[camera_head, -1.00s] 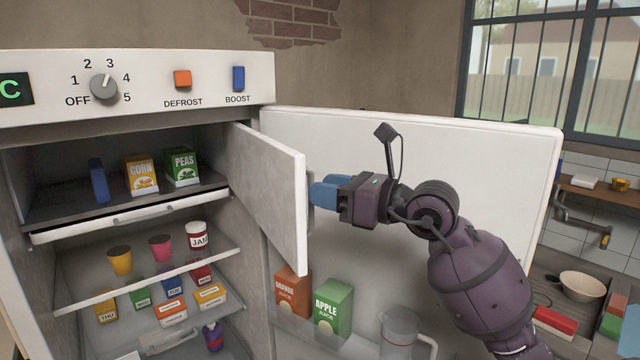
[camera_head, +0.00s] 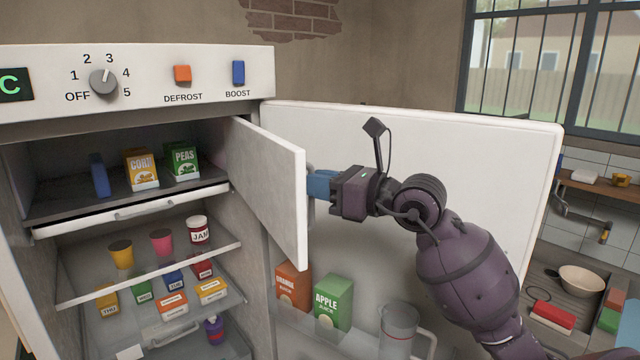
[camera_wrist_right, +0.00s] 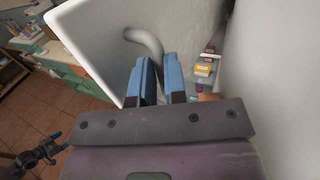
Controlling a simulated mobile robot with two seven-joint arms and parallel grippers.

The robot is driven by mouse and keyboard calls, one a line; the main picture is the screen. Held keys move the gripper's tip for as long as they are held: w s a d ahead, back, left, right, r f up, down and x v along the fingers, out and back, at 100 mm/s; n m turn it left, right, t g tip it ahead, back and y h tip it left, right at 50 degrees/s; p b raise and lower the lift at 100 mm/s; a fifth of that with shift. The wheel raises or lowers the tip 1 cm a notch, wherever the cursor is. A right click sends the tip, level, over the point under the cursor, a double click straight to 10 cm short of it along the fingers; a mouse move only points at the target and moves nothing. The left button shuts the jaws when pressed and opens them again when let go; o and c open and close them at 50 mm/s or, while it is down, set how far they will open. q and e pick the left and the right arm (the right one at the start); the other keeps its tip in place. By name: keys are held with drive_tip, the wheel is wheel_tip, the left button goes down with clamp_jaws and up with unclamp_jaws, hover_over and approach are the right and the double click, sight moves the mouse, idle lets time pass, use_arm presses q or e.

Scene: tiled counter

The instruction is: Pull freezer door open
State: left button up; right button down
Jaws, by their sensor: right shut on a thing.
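The freezer door (camera_head: 268,190) is a small pale panel hinged at the upper compartment's right side. It stands swung outward, with the freezer compartment (camera_head: 60,205) visible behind it. My right gripper (camera_head: 317,184) is at the door's outer face, beside its free edge. Its blue fingers are shut on the grey door handle (camera_head: 311,172), which is mostly hidden in the head view. In the right wrist view the curved handle (camera_wrist_right: 146,42) runs down between the fingers (camera_wrist_right: 158,78), and the door (camera_wrist_right: 88,28) is behind them.
The large fridge door (camera_head: 450,150) stands open at right, behind my right arm, with juice cartons (camera_head: 332,302) and a jug (camera_head: 398,325) on its shelf. Corn (camera_head: 141,168) and peas (camera_head: 182,160) boxes are in the freezer. Jam (camera_head: 198,230) is on a fridge shelf.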

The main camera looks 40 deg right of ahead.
drive_tip(key=d+b, duration=0.2)
drive_tip(key=d, duration=0.3)
drive_tip(key=shift+w, duration=0.1)
drive_tip(key=c, duration=1.2)
unclamp_jaws()
drive_tip(key=shift+a, duration=0.1)
drive_tip(key=shift+o, duration=0.2)
